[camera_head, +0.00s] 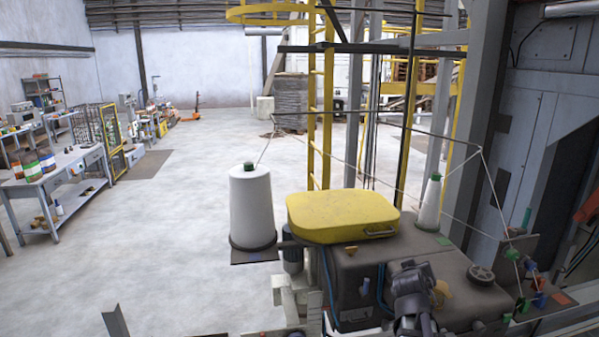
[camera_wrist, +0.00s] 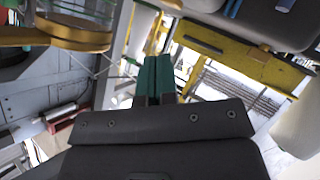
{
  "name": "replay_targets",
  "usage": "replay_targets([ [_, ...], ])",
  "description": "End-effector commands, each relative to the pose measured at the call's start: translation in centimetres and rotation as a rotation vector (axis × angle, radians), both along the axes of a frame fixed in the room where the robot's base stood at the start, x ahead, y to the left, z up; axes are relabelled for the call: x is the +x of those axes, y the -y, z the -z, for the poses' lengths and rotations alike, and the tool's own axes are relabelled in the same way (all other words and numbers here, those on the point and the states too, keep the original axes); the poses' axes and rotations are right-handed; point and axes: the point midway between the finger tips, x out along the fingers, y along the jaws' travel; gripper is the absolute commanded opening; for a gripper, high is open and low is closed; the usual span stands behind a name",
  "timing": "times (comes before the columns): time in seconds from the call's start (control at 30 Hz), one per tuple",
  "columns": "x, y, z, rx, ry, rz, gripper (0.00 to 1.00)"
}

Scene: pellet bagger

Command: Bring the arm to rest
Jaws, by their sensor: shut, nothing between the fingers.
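My gripper (camera_wrist: 155,64) shows in the wrist view as two green fingers lying side by side, shut with nothing between them. It is tilted among machine parts and touches nothing that I can make out. In the head view a dark part of my arm (camera_head: 412,292) rises at the bottom, in front of the grey sewing machine housing (camera_head: 440,268). The fingers cannot be made out there.
A yellow cover (camera_head: 342,216) sits on the machine. A large white thread cone (camera_head: 251,205) stands left of it, a smaller cone (camera_head: 430,203) behind right. Thin threads run overhead. A yellow ladder (camera_head: 320,110) rises behind. Open floor (camera_head: 175,240) lies left, beyond it a workbench (camera_head: 62,185).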

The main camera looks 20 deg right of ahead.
Motion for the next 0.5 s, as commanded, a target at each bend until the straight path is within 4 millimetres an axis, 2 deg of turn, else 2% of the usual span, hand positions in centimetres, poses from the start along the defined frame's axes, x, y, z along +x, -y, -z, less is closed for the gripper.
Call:
replay_targets([
  [0.03, 1.1, -4.5, 1.9, 0.111, -0.068, -0.024, 0.0],
  [0.07, 1.5, -7.2, 3.2, 0.184, -0.119, -0.035, 0.0],
  [0.1, 1.7, -10.7, 4.6, 0.272, -0.191, -0.05, 0.0],
  [0.17, 1.4, -15.8, 6.5, 0.39, -0.303, -0.077, 0.0],
  [0.2, 0.9, -19.2, 7.5, 0.458, -0.382, -0.098, 0.0],
  [0.27, -0.3, -23.9, 8.7, 0.547, -0.503, -0.131, 0.0],
  [0.3, -1.4, -26.9, 9.3, 0.597, -0.585, -0.155, 0.0],
  [0.4, -4.7, -33.9, 10.2, 0.7, -0.804, -0.215, 0.0],
  [0.43, -5.8, -35.5, 11.0, 0.722, -0.864, -0.229, 0.0],
  [0.47, -6.0, -34.9, 14.8, 0.722, -0.858, -0.216, 0.0],
  [0.5, -6.3, -34.6, 17.0, 0.722, -0.863, -0.208, 0.0],
])
